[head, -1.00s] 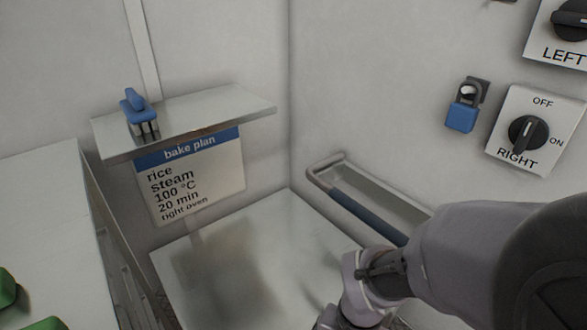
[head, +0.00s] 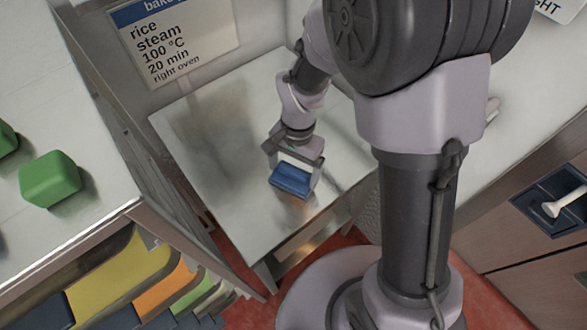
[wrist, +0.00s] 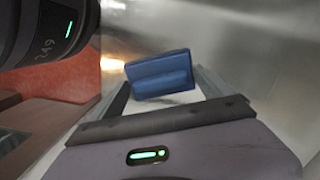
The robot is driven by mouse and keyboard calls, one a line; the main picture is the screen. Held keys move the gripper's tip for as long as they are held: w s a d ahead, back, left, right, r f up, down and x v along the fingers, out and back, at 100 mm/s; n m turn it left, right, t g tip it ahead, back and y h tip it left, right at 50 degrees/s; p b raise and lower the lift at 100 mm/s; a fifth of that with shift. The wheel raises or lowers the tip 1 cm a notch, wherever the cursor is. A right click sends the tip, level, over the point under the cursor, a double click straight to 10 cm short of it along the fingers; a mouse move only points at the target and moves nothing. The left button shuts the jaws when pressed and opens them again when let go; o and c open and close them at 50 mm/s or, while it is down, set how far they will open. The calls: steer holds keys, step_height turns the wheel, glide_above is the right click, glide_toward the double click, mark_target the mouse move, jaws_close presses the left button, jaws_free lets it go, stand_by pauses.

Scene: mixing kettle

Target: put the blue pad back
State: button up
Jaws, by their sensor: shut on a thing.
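The blue pad (head: 291,180) is in my gripper (head: 296,163), over the front part of a bare steel table. It is a small block with a blue face and a pale part between the fingers. In the wrist view the blue pad (wrist: 160,74) sits slightly tilted between the fingers of my gripper (wrist: 162,90). My gripper is shut on it. I cannot tell whether the pad touches the table.
The steel table (head: 215,150) is otherwise clear. A counter (head: 95,195) at left carries green blocks (head: 50,180). Coloured slanted boards, including a yellow one (head: 115,277), stand below it. A bake plan sign (head: 175,40) hangs behind. Drawers (head: 530,230) are at right.

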steer(key=o, duration=1.1)
steer(key=shift+c, duration=0.2)
step_height(320, 180, up, 18)
steer(key=d+t+p, duration=0.2)
steer(key=p, duration=0.3)
steer(key=s+d+r+n+t+y, duration=0.1)
steer(key=s+d+r+t, duration=0.3)
steer(key=s+r, duration=0.6)
steer(key=shift+s+d+n+t, duration=0.35)
steer(key=shift+s+n+t, duration=0.15)
steer(key=shift+s+n, duration=0.15)
